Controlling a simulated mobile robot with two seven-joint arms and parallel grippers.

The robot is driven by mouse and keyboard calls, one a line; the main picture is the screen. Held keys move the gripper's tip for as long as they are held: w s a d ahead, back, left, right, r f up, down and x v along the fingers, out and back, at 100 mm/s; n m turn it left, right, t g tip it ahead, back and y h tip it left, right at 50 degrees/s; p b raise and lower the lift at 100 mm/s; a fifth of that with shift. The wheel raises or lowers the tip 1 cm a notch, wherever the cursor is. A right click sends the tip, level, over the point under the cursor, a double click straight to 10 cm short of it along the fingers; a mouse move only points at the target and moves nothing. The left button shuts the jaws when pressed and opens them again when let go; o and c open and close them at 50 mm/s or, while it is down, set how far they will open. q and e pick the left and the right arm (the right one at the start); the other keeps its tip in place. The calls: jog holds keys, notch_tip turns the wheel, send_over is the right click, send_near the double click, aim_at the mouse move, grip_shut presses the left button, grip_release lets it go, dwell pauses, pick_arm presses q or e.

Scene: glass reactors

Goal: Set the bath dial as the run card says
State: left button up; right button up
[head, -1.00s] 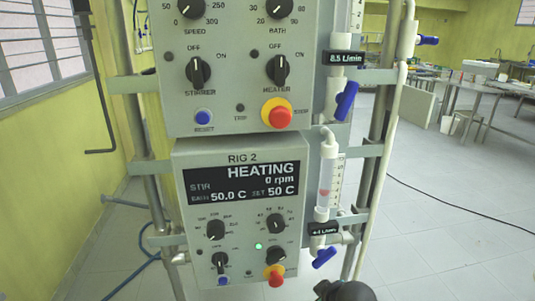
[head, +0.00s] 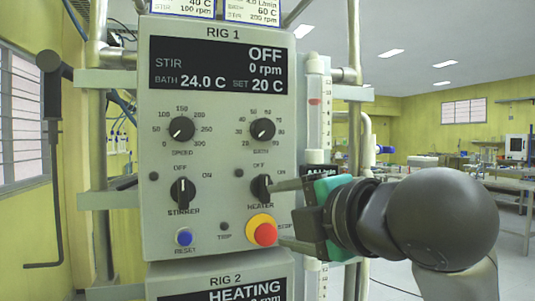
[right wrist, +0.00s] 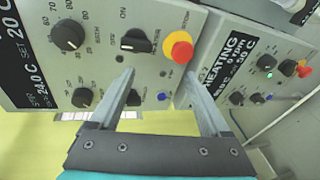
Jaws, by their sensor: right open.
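The grey RIG 1 panel (head: 215,225) faces me in the head view. Its display (head: 218,66) reads OFF, 0 rpm, bath 24.0 C, set 20 C. The black bath dial (head: 262,129) points to the lower left, near 20; it also shows in the right wrist view (right wrist: 67,34). Two run cards at the top are cut off: the left card (head: 184,6) shows 40 C, 100 rpm; the right card (head: 253,12) shows bath 60 C, 200 rpm. My right gripper (head: 278,214) is open and empty below the dial, its fingers by the heater knob and stop button. My left gripper is out of view.
The heater knob (head: 262,187) and red stop button (head: 265,233) lie close to my right fingertips; contact is unclear. The stirrer knob (head: 183,192) and speed dial (head: 181,129) are left. A flow tube (head: 314,105) stands right of the panel. RIG 2 (head: 222,280) is below.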

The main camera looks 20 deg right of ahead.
jog(key=s+d+r+n+t, duration=0.25)
jog(key=s+r+n, duration=0.35)
jog(key=r, duration=0.6)
jog(key=m+p, duration=0.1)
jog(key=p, duration=0.4)
send_near(268, 129)
jog(key=shift+h, duration=0.4)
jog(key=w+p, duration=0.2)
jog(key=p, duration=0.4)
jog(key=w+a+p, duration=0.1)
jog(key=w+p, duration=0.2)
jog(key=p, duration=0.3)
jog(key=shift+w+a+r, duration=0.1)
jog(key=shift+w, duration=0.2)
jog(key=shift+w+a+p, duration=0.1)
jog(key=shift+w+p, duration=0.35)
jog(key=shift+p, duration=0.35)
jog(key=shift+w, duration=0.5)
jog(key=shift+w+a+f, duration=0.15)
jog(key=shift+w+f, duration=0.05)
jog(key=shift+w, duration=0.55)
